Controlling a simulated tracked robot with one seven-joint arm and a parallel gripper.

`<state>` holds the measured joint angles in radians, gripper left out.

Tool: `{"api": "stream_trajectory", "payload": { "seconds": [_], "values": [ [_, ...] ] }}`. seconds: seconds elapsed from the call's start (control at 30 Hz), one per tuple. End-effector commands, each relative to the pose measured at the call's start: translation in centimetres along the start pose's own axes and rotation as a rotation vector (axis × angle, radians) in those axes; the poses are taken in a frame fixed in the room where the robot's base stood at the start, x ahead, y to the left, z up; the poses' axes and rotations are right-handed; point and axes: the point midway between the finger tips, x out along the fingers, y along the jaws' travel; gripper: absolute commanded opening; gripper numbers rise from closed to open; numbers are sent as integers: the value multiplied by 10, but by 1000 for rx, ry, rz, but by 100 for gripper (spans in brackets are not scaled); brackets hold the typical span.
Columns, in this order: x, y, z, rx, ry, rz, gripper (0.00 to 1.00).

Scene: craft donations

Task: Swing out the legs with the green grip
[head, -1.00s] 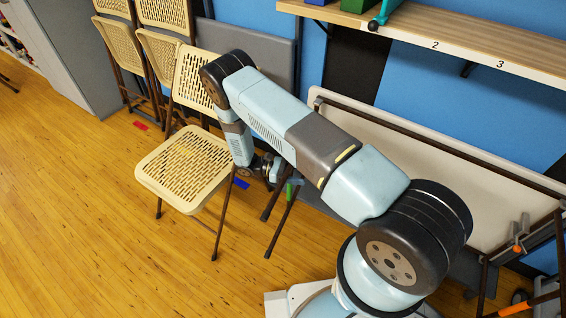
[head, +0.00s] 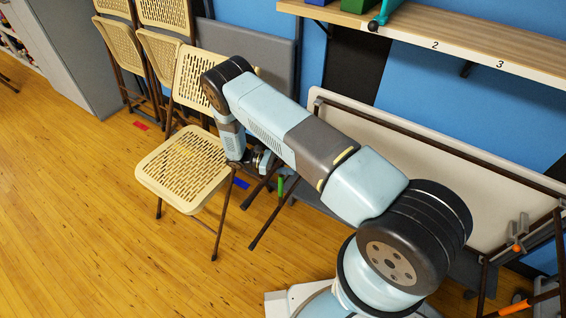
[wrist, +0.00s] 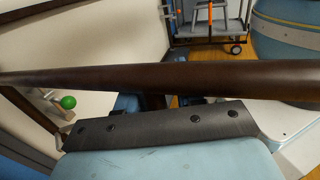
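A pair of dark brown legs (head: 265,223) stands out over the floor, left of my base. A green grip (head: 280,186) shows near their upper part; their top is hidden behind my arm. A cream table panel (head: 430,178) leans against the wall on the right. In the wrist view a dark brown tube (wrist: 160,78) crosses the whole picture close to the camera, and a small green knob (wrist: 68,102) shows at the left, below it. My gripper (head: 262,162) is low beside the legs, mostly hidden; its fingers cannot be made out.
An unfolded beige chair (head: 184,168) stands just left of the legs. Folded chairs (head: 160,52) and a grey panel (head: 262,45) lean behind it. A wooden shelf (head: 450,42) runs along the blue wall. The floor at the front left is free.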

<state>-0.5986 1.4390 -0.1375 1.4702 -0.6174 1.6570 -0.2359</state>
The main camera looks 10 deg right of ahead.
Motion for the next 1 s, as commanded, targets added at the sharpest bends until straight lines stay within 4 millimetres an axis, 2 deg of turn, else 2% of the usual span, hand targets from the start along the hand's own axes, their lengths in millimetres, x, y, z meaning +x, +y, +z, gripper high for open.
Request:
{"api": "stream_trajectory", "payload": {
  "seconds": [0.5,1.0],
  "values": [
    [-24,19,3,9,-1,2,43],
    [-27,22,4,12,0,4,43]
  ]
}}
